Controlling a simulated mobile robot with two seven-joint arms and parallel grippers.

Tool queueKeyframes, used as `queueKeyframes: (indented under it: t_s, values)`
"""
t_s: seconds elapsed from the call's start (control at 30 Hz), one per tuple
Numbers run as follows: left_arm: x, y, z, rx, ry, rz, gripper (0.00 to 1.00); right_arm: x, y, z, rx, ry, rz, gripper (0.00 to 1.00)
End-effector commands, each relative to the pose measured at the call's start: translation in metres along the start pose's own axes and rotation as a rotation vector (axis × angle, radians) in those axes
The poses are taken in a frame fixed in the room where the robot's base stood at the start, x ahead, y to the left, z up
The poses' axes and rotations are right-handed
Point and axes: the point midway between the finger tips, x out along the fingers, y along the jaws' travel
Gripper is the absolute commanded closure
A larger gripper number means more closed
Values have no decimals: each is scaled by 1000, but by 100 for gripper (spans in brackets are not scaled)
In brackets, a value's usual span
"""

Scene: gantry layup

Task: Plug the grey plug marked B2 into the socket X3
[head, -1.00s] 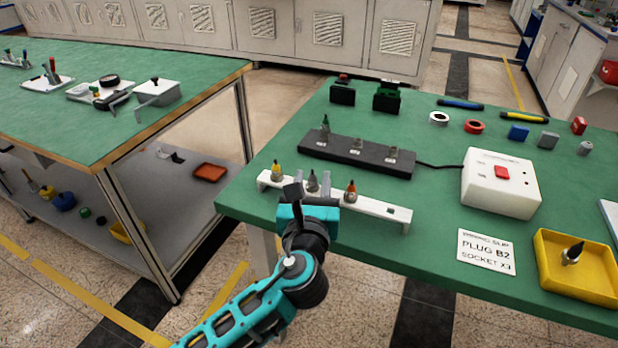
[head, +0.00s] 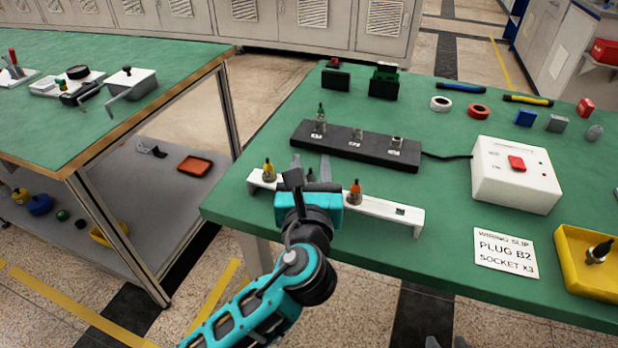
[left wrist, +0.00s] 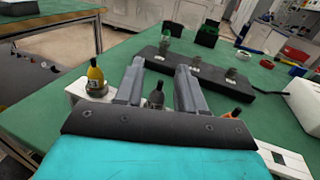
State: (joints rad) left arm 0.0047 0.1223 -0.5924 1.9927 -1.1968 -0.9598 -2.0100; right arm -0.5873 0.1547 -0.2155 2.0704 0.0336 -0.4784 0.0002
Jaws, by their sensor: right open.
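A grey plug with a black top (head: 310,175) stands in the white rack (head: 380,213), between a yellow plug (head: 268,170) and an orange plug (head: 355,192). Its marking cannot be read. My left gripper (head: 311,166) is open over the rack. In the left wrist view its two fingers stand on either side of the grey plug (left wrist: 156,95), with gaps showing. The black socket strip (head: 340,152) lies behind the rack. A green plug (head: 321,120) stands in its left socket; the middle socket (head: 357,136) and right socket (head: 397,146) look empty. My right gripper (head: 447,342) barely shows at the bottom edge.
A white box with a red switch (head: 516,180) is cabled to the strip. A wiring slip (head: 506,253) reads plug B2, socket X3. A yellow tray (head: 575,285) holds a black-topped plug (head: 599,252). Tape rolls lie behind. Bare green bench (head: 430,250) lies right of the rack.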

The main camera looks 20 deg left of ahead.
Motion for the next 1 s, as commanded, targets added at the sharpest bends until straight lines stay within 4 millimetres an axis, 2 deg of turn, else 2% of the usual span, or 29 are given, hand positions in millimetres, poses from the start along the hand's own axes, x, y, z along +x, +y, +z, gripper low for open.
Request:
queueKeyframes:
  t_s: [0.13, 0.53, 0.87, 1.0]
  values:
    - [0, 0, 0, 0, 0, 0, 63, 0, 0, 1, 1, -1, 0, 57]
    - [0, 0, 0, 0, 0, 0, 100, -1, -1, 3, 5, -5, 0, 57]
    - [0, 0, 1, -1, -1, 0, 100, -1, -2, 2, 8, -5, 0, 57]
    - [0, 0, 14, -3, -2, 1, 100, -4, -2, -3, 8, -5, 1, 57]
